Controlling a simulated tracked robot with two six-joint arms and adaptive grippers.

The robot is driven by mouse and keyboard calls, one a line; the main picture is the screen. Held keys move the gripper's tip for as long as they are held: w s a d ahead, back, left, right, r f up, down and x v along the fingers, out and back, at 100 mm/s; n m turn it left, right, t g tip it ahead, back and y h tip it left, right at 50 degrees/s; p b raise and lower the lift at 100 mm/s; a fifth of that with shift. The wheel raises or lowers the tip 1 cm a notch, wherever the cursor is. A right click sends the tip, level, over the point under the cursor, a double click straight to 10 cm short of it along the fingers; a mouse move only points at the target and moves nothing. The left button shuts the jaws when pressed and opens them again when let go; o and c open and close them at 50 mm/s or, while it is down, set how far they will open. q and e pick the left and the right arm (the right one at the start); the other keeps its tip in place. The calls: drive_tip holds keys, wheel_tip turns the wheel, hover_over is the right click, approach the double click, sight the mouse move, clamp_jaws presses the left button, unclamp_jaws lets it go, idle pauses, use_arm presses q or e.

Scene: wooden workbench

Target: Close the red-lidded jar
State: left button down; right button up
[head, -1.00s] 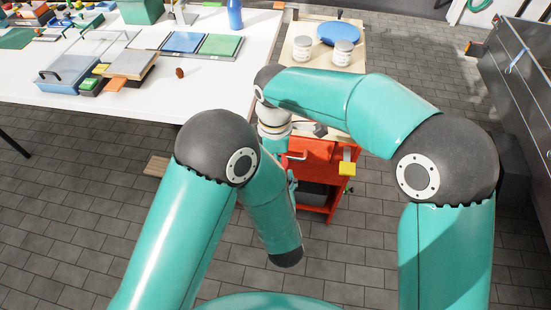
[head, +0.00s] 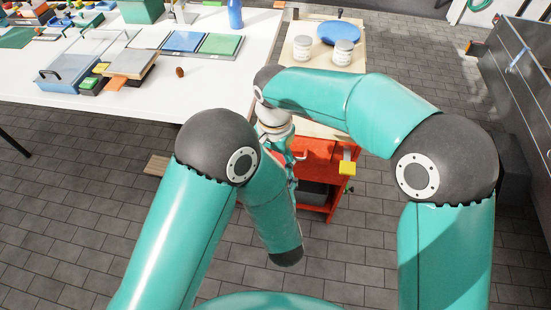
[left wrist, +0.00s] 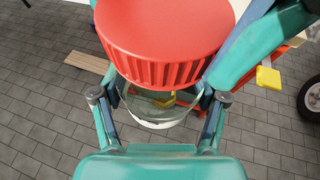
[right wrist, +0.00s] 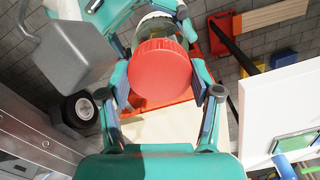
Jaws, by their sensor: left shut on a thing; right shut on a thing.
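The red lid (right wrist: 160,72) is a wide ribbed disc between the fingers of my right gripper (right wrist: 162,84), which is shut on it. The lid also fills the top of the left wrist view (left wrist: 165,30). The clear jar (left wrist: 152,112) shows just below the lid, with something yellow inside. My left gripper (left wrist: 160,98) is shut on the jar's sides. In the right wrist view the jar (right wrist: 157,22) shows beyond the lid, in line with it. Whether the lid touches the rim cannot be told.
A red trolley (head: 318,160) with a pale wooden top stands beyond my arms. It bears two white-lidded jars (head: 302,48) (head: 343,52) and a blue disc (head: 339,33). A white table (head: 120,115) with boxes is at left. A grey cabinet (head: 520,80) stands at right.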

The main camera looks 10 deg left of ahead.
drive_tip(key=o, duration=1.3)
drive_tip(key=shift+w, duration=0.1)
drive_tip(key=shift+r, duration=2.25)
drive_tip(key=shift+c, duration=0.4)
